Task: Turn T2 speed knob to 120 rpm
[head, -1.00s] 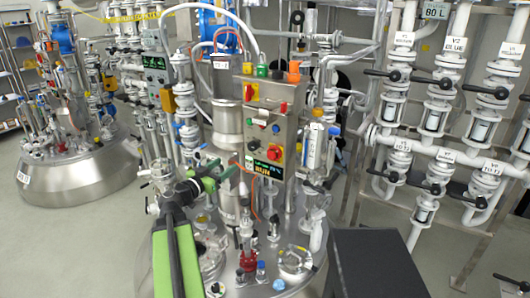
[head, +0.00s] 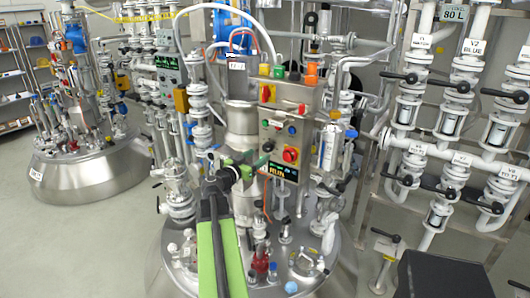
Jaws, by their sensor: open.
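The T2 control box (head: 290,126) is a grey metal panel on the reactor top in the middle of the head view. It bears a small dark knob (head: 268,147) at lower left, a red-and-yellow switch (head: 290,155) at lower right, and small buttons above. A dark display (head: 283,171) below shows lit text too small to read surely. My gripper (head: 262,160), with green parts, is open at the panel's lower left, close to the dark knob. I cannot tell whether it touches the knob. The knob's pointer and scale are too small to read.
The steel reactor lid (head: 210,270) below is crowded with fittings, including a red one (head: 262,260). White valve piping (head: 450,140) stands at the right. Another reactor (head: 90,165) stands at the left, with bare floor (head: 95,235) in front of it.

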